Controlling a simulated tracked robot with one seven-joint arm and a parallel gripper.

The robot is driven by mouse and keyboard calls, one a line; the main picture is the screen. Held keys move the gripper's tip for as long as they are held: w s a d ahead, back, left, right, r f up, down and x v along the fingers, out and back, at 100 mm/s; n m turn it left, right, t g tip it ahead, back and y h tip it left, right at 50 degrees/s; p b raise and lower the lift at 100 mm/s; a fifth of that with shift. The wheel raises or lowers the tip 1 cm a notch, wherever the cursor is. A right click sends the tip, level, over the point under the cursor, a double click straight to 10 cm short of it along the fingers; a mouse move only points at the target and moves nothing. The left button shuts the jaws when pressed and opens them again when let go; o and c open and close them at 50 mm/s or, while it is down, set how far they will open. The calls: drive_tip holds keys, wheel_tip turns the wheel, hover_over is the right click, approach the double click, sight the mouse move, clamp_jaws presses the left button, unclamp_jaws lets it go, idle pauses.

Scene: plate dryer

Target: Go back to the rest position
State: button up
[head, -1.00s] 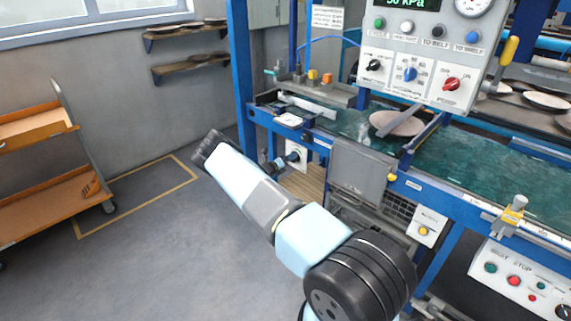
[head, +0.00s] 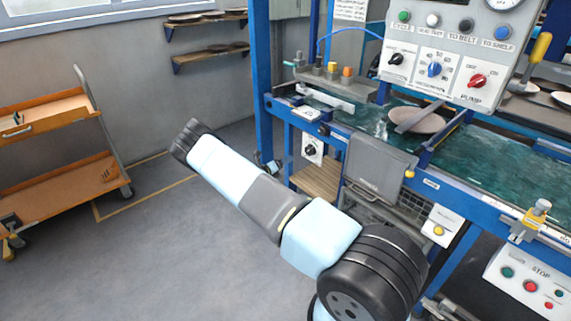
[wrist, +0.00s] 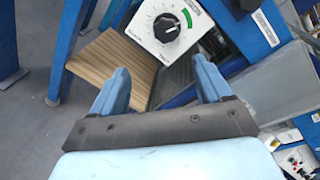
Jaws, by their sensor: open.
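My gripper (wrist: 160,66) is open and empty in the wrist view, its two blue fingers apart. Ahead of it, in the upper middle of that view, is a white box with a black dial (wrist: 169,28). The dial is apart from the fingers. In the head view my arm stretches to the left across the floor, in front of the machine. A small part of my gripper (head: 266,163) shows beyond the arm, left of the white dial box (head: 312,148).
The blue machine frame with its green belt (head: 500,155) fills the right. A control panel (head: 445,55) hangs above it. A wooden slatted board (head: 318,178) lies below the dial. An orange trolley (head: 55,180) stands at left. Open floor lies between.

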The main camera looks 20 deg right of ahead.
idle(0.3)
drive_tip(key=s+a+r+m+g+y, duration=0.1)
drive_tip(key=s+r+m+g+y, duration=0.15)
drive_tip(key=s+r+m, duration=0.7)
drive_tip(key=s+r+m+g+y, duration=0.25)
drive_tip(key=s+r+m, duration=0.2)
drive_tip(key=r, duration=1.05)
drive_tip(key=s+a+r+m+g+y, duration=0.1)
drive_tip(key=s+r+m+y, duration=0.2)
drive_tip(key=s+r+m, duration=0.65)
drive_tip(key=s+a+r+m+t+y, duration=0.1)
drive_tip(key=s+a+r+m+y, duration=0.15)
drive_tip(key=s+r, duration=0.5)
drive_tip(key=s+a+r+m+t+y, duration=0.1)
drive_tip(key=s+a+r+m+y, duration=0.15)
drive_tip(key=s+r, duration=0.45)
drive_tip(key=s+a+r+m+t+y, duration=0.1)
drive_tip(key=s+a+r+m, duration=0.1)
drive_tip(key=s+a, duration=0.2)
drive_tip(key=s+a+r+m+t+y, duration=0.1)
drive_tip(key=s+a, duration=0.3)
drive_tip(key=s, duration=0.7)
drive_tip(key=shift+s+r+m+t, duration=0.3)
drive_tip(key=shift+r+m+t, duration=0.2)
drive_tip(key=shift+r+m, duration=0.2)
drive_tip(key=shift+c, duration=0.2)
